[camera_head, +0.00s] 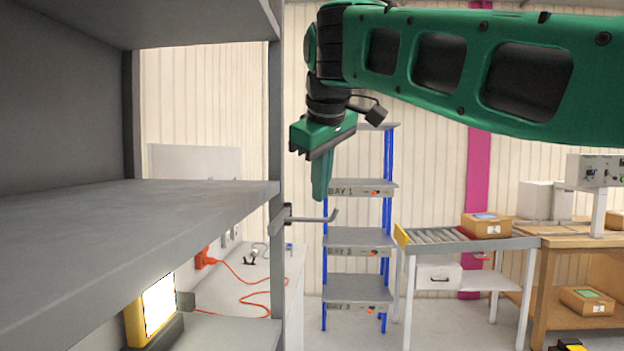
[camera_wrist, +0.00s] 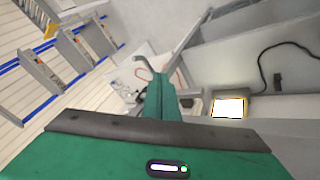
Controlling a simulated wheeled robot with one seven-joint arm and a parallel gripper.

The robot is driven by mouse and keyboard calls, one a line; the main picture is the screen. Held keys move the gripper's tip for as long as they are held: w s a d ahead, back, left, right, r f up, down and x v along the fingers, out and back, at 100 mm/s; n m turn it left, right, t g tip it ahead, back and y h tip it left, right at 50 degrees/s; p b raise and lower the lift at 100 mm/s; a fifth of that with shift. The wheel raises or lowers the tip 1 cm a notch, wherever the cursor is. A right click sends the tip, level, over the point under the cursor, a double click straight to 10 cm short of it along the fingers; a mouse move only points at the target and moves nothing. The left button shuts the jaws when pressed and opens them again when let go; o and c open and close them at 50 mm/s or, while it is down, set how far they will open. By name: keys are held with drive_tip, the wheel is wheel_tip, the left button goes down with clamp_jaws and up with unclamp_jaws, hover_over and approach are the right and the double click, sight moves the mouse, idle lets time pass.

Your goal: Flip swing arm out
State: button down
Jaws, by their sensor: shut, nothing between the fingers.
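The swing arm (camera_head: 315,218) is a thin grey rod with an upturned tip. It is mounted on the grey shelf post (camera_head: 277,150) by a small dark bracket and sticks out to the right, roughly level. In the wrist view the swing arm (camera_wrist: 141,60) shows its bent end just beyond my fingers. My green gripper (camera_head: 320,194) points down with its fingers together and empty. Its tips are just above the rod in the head view; I cannot tell whether they touch it. My gripper (camera_wrist: 158,80) also shows in the wrist view, where its fingers hide part of the rod.
Grey shelf boards (camera_head: 150,215) fill the left side. A lit yellow lamp (camera_head: 155,308) stands below. An orange cable (camera_head: 240,290) lies on a white bench behind. A blue-post bay rack (camera_head: 358,240) and a roller conveyor (camera_head: 450,240) stand farther right.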

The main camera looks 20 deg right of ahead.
sight(327, 220)
drive_tip(key=w+d+f, duration=0.2)
drive_tip(key=w+f, duration=0.1)
drive_tip(key=w+d+f, duration=0.1)
drive_tip(key=w+f, duration=0.1)
drive_tip(key=shift+d+f, duration=0.1)
drive_tip(key=shift+d, duration=0.2)
idle(0.4)
